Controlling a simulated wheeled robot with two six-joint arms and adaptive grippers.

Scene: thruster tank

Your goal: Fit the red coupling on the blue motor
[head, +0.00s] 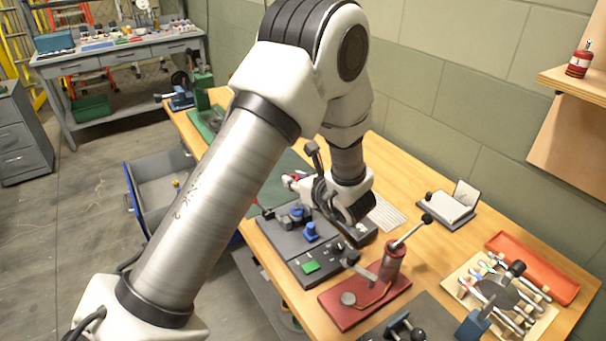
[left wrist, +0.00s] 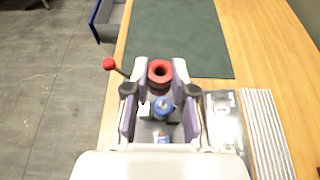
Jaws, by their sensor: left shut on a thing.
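The red coupling (left wrist: 160,72), a ring with a dark hole, sits between the fingertips of my left gripper (left wrist: 160,74) in the left wrist view. The gripper is shut on it. In the head view my left gripper (head: 294,181) points left over the bench fixture, with a bit of red at its tips. A blue motor (left wrist: 163,107) shows between the fingers in the left wrist view, lower in the picture than the coupling. Blue parts stand on the grey fixture in the head view, one of them clear of the arm (head: 311,232). I cannot tell the coupling's height above them.
A red-based lever press (head: 366,292) and a box with a green button (head: 310,267) stand near the fixture. A red-knobbed lever (left wrist: 110,65) stands left of the fingers. A green mat (left wrist: 178,35) lies clear beyond. A tool rack (head: 500,300) is at right.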

